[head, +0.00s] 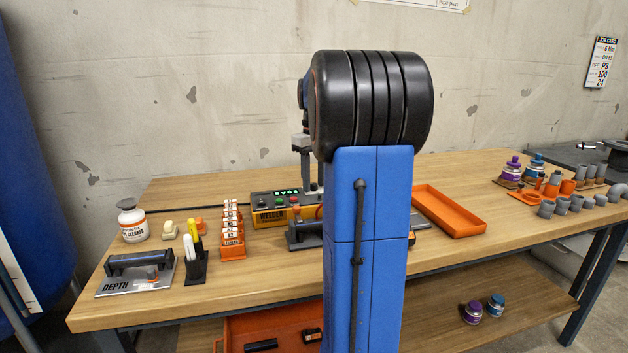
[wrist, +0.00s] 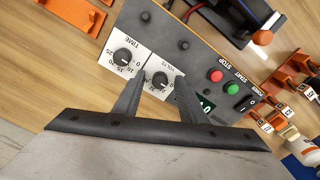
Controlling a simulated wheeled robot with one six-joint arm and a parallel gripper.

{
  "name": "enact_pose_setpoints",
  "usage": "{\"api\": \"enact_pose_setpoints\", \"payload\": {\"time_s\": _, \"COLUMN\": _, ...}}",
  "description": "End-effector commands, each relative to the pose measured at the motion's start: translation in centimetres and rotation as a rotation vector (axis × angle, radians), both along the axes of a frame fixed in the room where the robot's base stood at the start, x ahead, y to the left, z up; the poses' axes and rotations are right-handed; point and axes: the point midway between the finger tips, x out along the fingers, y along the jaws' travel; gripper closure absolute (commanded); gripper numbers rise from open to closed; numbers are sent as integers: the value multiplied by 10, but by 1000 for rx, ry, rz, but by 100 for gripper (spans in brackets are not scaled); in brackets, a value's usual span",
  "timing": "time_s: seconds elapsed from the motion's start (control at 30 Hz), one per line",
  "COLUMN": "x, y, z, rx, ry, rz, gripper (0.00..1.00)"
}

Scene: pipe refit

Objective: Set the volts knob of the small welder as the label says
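The small welder (head: 270,208) is a yellow and grey box on the bench with a lit green display, partly hidden behind my arm in the head view. In the wrist view its grey panel (wrist: 205,58) shows upside down. The volts knob (wrist: 160,80) is black on a white dial plate, with the time knob (wrist: 123,57) beside it. My gripper (wrist: 161,76) is open, its two fingers on either side of the volts knob with gaps showing. I cannot tell whether the fingertips reach down to its height. The volts pointer setting is too small to read.
Red and green buttons (wrist: 224,83) sit on the panel. Orange racks of labelled fittings (head: 232,232) stand left of the welder. An orange tray (head: 449,211) lies to the right. A job card (head: 601,62) hangs on the wall, its print only partly legible.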

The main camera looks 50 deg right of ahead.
Motion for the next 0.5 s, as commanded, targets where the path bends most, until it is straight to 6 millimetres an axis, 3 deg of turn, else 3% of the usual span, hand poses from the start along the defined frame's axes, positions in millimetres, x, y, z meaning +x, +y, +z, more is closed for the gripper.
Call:
{"api": "enact_pose_setpoints", "payload": {"time_s": 0.17, "x": 0, "y": 0, "z": 0, "rx": 0, "ry": 0, "rz": 0, "gripper": 62}}
{"api": "enact_pose_setpoints", "payload": {"time_s": 0.3, "x": 0, "y": 0, "z": 0, "rx": 0, "ry": 0, "rz": 0, "gripper": 96}}
{"api": "enact_pose_setpoints", "payload": {"time_s": 0.33, "x": 0, "y": 0, "z": 0, "rx": 0, "ry": 0, "rz": 0, "gripper": 100}}
{"api": "enact_pose_setpoints", "payload": {"time_s": 0.5, "x": 0, "y": 0, "z": 0, "rx": 0, "ry": 0, "rz": -3, "gripper": 100}}
